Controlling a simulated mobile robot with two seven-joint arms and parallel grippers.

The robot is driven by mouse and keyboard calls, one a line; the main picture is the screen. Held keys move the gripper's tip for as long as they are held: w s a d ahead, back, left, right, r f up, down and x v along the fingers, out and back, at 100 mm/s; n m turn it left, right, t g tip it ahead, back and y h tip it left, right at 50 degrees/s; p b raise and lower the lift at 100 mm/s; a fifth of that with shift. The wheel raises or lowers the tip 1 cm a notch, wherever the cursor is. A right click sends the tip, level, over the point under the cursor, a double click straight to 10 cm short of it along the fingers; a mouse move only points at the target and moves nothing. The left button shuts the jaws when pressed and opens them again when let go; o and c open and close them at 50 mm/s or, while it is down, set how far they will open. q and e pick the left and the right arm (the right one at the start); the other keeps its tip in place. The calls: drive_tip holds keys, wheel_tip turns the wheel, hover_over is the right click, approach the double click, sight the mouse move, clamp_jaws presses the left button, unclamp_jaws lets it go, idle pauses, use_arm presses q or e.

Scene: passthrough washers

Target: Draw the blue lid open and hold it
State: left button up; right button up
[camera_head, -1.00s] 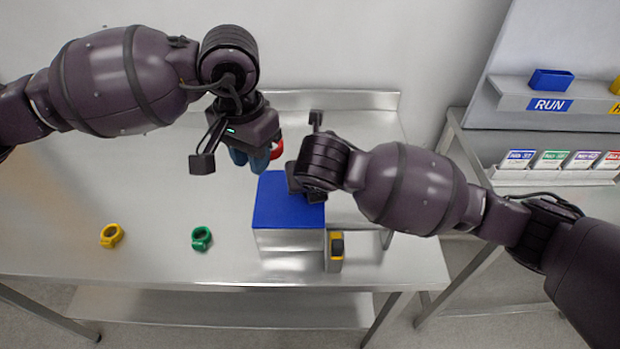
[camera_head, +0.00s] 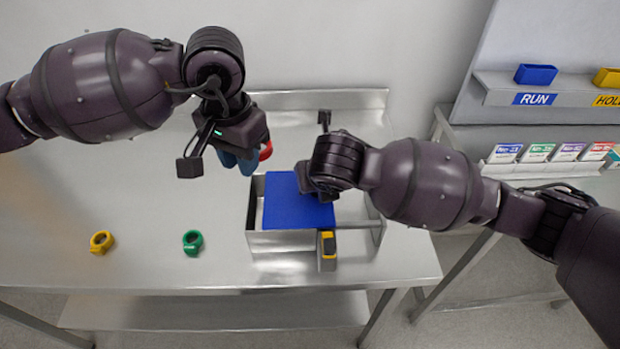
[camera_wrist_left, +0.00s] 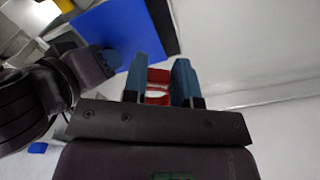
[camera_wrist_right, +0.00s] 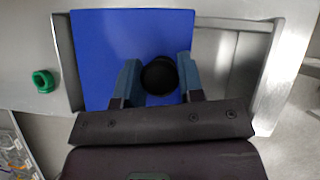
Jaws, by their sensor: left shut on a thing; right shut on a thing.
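The blue lid (camera_head: 290,205) lies on the metal box (camera_head: 285,240) on the bench. It is slid partway right, and a narrow opening shows at the box's left end. My right gripper (camera_wrist_right: 157,78) is shut on the black knob (camera_wrist_right: 159,76) of the lid, one blue finger on each side. My left gripper (camera_wrist_left: 159,82) is shut on a red ring (camera_wrist_left: 158,90), held above the bench behind and left of the box. The red ring also shows in the head view (camera_head: 266,151). The inside of the box is mostly hidden.
A yellow ring (camera_head: 102,242) and a green ring (camera_head: 193,242) lie on the bench left of the box. A yellow and black device (camera_head: 328,245) is at the box's front. At the right, a shelf holds a blue bin (camera_head: 536,74) and a yellow bin (camera_head: 607,77).

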drive_tip(key=d, duration=0.7)
drive_tip(key=shift+d, duration=0.4)
idle(0.4)
